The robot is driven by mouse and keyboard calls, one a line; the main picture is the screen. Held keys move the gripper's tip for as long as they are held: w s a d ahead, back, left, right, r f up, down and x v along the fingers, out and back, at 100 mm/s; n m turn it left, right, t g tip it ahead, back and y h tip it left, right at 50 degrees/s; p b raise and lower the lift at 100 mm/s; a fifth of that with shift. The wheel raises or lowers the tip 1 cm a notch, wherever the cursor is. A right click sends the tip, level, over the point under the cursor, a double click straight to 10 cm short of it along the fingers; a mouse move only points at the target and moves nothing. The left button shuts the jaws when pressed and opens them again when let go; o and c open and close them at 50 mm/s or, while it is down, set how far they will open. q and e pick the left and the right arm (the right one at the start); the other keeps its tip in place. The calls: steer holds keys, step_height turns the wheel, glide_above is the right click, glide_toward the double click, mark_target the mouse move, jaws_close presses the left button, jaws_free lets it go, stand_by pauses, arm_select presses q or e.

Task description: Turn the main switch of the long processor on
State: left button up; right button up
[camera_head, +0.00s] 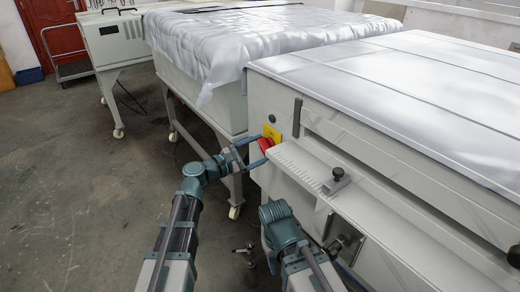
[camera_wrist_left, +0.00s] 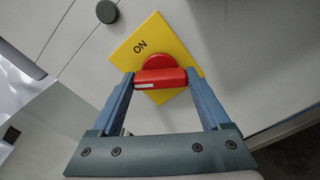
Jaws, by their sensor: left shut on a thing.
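The long processor (camera_head: 330,165) is a cream-white machine on the right in the head view. Its red main switch (camera_head: 266,144) sits on a yellow plate (camera_head: 272,132) at the machine's near left end. In the left wrist view the red switch (camera_wrist_left: 160,77) has its handle lying nearly level across the picture, and the yellow plate (camera_wrist_left: 150,45) reads "ON" above it. My left gripper (camera_head: 264,148) is shut on the handle, one blue finger at each end; its fingers also show in the left wrist view (camera_wrist_left: 160,84).
A second machine (camera_head: 185,78) under a plastic sheet (camera_head: 240,35) stands left of the processor. A grey shelf (camera_head: 310,175) with a black knob (camera_head: 338,172) juts from the processor's front. The floor (camera_head: 70,190) at the left is clear.

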arm_select(q)
steer(key=m, duration=0.5)
steer(key=shift+m, duration=0.3)
steer(key=m, duration=0.5)
steer(key=shift+f, duration=0.1)
steer(key=shift+m, duration=0.3)
steer(key=o, duration=1.2)
steer(key=shift+s, duration=0.1)
steer(key=v, duration=1.3)
steer(key=shift+s+a, duration=0.2)
steer(key=shift+a, duration=0.15)
steer(key=shift+d, duration=0.1)
